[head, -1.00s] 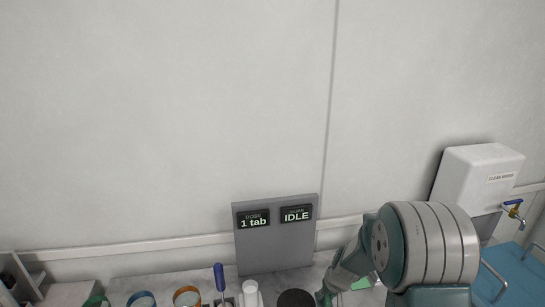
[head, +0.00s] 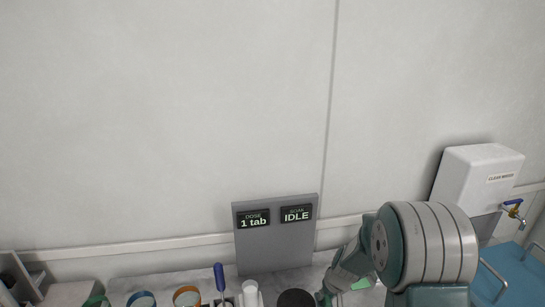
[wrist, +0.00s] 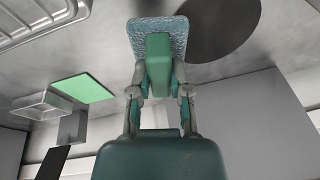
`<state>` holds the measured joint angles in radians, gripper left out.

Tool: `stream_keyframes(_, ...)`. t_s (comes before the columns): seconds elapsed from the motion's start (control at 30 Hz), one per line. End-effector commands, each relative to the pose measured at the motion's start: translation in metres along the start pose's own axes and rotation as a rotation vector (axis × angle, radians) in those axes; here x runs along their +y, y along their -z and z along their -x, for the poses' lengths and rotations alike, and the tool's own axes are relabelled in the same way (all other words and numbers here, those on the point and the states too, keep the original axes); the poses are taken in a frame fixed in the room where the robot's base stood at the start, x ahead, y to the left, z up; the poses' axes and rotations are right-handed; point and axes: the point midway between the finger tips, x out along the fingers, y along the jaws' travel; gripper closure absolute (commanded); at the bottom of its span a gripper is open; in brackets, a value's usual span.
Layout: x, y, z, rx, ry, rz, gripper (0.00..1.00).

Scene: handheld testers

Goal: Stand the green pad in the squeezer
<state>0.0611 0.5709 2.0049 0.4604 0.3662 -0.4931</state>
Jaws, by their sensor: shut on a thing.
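My gripper (wrist: 159,82) is shut on the green pad (wrist: 158,55), a green block in the middle of the wrist view. A speckled blue-grey slab (wrist: 142,28) shows at its far end; I cannot tell whether it is part of the pad. In the head view my gripper is at the bottom edge, mostly hidden by my arm. I cannot make out which thing is the squeezer.
A bright green flat square (wrist: 84,88) and a clear box (wrist: 42,105) are at left in the wrist view. A dark disc (head: 296,299) lies beside a white cylinder (head: 250,292). A display panel (head: 275,245) reads "1 tab" and "IDLE". A blue tray (head: 505,275) is at right.

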Motion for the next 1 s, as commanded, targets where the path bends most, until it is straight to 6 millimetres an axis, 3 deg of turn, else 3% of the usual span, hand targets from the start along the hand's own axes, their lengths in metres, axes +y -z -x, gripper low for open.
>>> stream_keyframes(0.53, -0.01, 0.018, 0.067, 0.006, -0.001, 0.002, 1.0)
stream_keyframes(1.0, 0.0, 0.001, 0.001, -0.001, 0.001, 0.0, 1.0)
